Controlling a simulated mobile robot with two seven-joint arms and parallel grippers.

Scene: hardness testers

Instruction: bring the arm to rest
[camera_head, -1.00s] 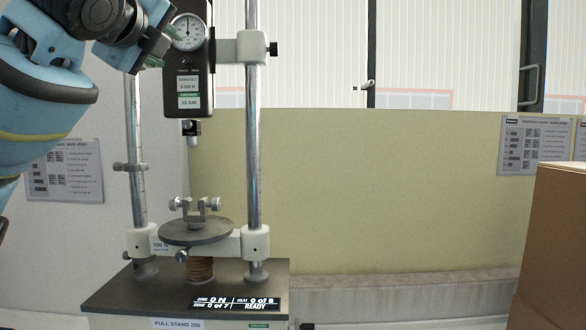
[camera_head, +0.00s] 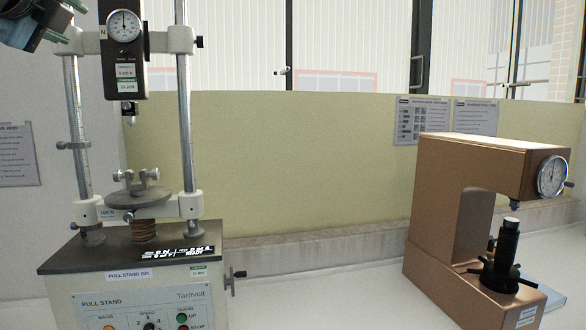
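My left gripper (camera_head: 48,36) shows only in part at the top left corner, cut off by the picture edge. It is just left of the pull stand's upper left bracket and apart from the round dial gauge (camera_head: 123,26). I cannot tell whether its fingers are open or shut. The pull stand (camera_head: 140,250) has two steel columns, a black gauge body, a small round table with a clamp, and a front panel with knobs and buttons. I see nothing in its clamp. My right gripper is out of view.
A copper-brown hardness tester (camera_head: 440,190) with a dial and a black spindle stands on the bench at the right. The bench between the two machines is clear. A pale yellow-green panel (camera_head: 290,160) and windows are behind. Printed sheets hang on the walls.

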